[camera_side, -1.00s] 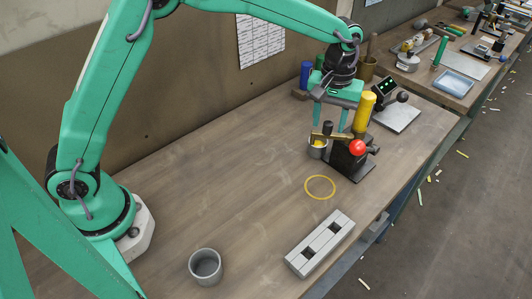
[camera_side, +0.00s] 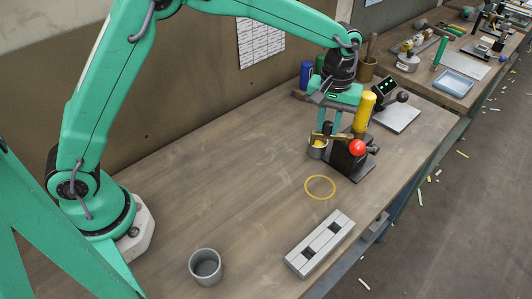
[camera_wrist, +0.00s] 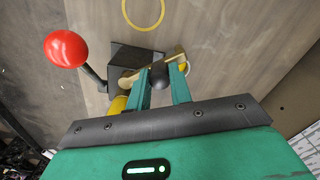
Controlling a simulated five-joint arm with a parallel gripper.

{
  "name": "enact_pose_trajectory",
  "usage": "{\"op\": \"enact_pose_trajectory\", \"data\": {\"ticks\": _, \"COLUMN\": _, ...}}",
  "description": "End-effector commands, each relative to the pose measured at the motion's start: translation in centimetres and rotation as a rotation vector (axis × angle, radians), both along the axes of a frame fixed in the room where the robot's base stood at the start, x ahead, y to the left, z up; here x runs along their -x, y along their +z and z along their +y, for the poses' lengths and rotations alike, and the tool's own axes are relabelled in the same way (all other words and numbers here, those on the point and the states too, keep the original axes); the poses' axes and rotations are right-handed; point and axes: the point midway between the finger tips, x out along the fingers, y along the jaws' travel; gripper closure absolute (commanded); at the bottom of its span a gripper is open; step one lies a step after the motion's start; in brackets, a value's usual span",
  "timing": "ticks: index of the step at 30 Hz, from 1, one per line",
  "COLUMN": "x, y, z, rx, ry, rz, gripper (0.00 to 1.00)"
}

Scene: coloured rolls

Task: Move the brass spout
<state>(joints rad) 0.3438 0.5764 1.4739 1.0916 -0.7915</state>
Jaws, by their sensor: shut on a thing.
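The brass spout (camera_side: 324,137) sticks out from a black dispenser body (camera_side: 347,160) with a red ball lever (camera_side: 357,147), above a small grey cup (camera_side: 317,152) showing yellow inside. In the wrist view the brass spout (camera_wrist: 174,56) lies slantwise across my fingertips, with a black knob (camera_wrist: 160,77) between the fingers. My gripper (camera_side: 330,132) points down over the spout, its fingers closed in on it. It also shows in the wrist view (camera_wrist: 161,75). The fingers hide part of the spout, and their exact contact is hard to see.
A yellow cylinder (camera_side: 363,112) stands close right of my gripper. A yellow ring (camera_side: 320,198) lies on the table in front of the dispenser. A grey slotted block (camera_side: 320,243) and an empty grey cup (camera_side: 205,267) stand nearer. The table's left-middle is clear.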

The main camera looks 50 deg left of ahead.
Motion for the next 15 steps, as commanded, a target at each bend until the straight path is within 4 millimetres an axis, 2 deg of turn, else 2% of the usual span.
{"op": "enact_pose_trajectory", "data": {"ticks": 8, "x": 0.41, "y": 0.05, "z": -0.39, "rx": 0.000, "ry": 0.095, "rz": 0.000, "gripper": 1.00}}
{"op": "enact_pose_trajectory", "data": {"ticks": 15, "x": 1.02, "y": 0.04, "z": -1.02, "rx": 0.000, "ry": 0.257, "rz": 0.000, "gripper": 1.00}}
